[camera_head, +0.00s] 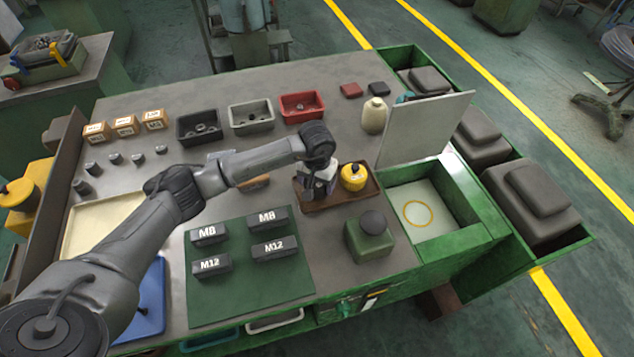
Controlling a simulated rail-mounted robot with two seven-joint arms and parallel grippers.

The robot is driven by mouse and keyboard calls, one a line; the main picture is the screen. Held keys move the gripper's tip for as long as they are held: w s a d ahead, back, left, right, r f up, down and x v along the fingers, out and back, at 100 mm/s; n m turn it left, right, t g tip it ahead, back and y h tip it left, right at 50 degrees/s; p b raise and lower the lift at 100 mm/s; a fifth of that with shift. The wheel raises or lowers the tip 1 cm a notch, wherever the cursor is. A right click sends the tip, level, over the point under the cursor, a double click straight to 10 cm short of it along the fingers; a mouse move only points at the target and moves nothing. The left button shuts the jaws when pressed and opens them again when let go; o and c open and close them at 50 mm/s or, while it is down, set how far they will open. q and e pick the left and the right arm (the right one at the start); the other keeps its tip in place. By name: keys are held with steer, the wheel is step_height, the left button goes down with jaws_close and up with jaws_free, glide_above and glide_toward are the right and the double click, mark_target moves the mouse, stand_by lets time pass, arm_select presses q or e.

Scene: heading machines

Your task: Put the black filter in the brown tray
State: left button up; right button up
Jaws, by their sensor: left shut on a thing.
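The brown tray (340,200) lies on the grey bench top, right of centre. A yellow round canister (353,176) with a dark mark on top stands in its right half. My left gripper (318,190) points down over the tray's left half, beside the yellow canister. It is shut on the black filter, which is mostly hidden by the gripper. I cannot tell whether the filter touches the tray floor. My right gripper is out of view.
A green block with a dark round top (369,236) stands in front of the tray. A green mat (250,293) holds several dark labelled blocks. Grey (251,117) and red (302,107) bins stand behind. A pale upright panel (425,127) stands at right.

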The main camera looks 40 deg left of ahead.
arm_select(q)
steer(key=shift+f, duration=0.4)
steer(key=shift+f, duration=0.1)
steer(key=o, duration=1)
steer(key=shift+c, duration=0.2)
step_height(320, 180, up, 12)
steer(key=shift+r, duration=0.1)
